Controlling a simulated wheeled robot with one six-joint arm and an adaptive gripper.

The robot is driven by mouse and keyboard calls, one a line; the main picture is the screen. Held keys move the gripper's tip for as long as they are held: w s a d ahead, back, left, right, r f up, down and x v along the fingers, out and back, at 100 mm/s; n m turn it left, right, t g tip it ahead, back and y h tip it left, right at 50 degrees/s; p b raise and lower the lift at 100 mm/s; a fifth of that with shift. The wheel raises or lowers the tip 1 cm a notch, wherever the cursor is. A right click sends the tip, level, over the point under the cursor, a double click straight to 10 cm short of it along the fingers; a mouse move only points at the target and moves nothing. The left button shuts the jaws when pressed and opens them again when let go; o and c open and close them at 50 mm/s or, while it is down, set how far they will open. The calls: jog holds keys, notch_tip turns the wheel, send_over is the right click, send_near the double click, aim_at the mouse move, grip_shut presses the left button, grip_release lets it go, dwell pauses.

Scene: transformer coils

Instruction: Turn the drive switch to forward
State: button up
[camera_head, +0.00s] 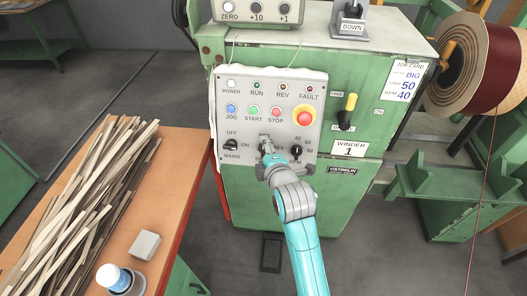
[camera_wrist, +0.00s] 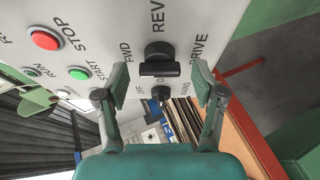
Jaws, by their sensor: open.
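The drive switch (camera_wrist: 159,53) is a black knob with a raised bar on the pale control panel. In the wrist view, the label FWD (camera_wrist: 125,53) is to its left, REV above it and DRIVE to its right. The bar lies level across that picture; I cannot tell which mark it points at. My gripper (camera_wrist: 159,68) is open, its fingers on either side of the bar with a gap on each side. In the head view, my gripper (camera_head: 267,162) is at the panel's lower middle and mostly hides the switch.
The panel (camera_head: 310,85) also has lamps, push buttons, a red emergency stop (camera_head: 304,115), the mains switch (camera_head: 231,145) and a speed knob (camera_head: 296,150). A wooden bench (camera_head: 178,175) with strips stands left. A wire spool (camera_head: 485,62) is at right.

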jog(key=v, duration=1.1)
jog(key=shift+s, duration=0.25)
jog(key=s+d+f+m+t+h, duration=0.1)
jog(key=s+d+f+m+h, duration=0.1)
jog(key=s+d+f+m, duration=1)
jog(key=s+d+m+h, duration=0.1)
jog(key=s+d+m, duration=0.1)
jog(key=s, duration=0.7)
jog(key=s+d+r+m+h, duration=0.1)
jog(key=s+m, duration=0.3)
jog(key=s, duration=0.5)
jog(key=s+d+m+t+h, duration=0.1)
jog(key=s+d, duration=0.3)
jog(key=s, duration=0.5)
jog(key=shift+r+m, duration=0.4)
jog(key=shift+m, duration=0.5)
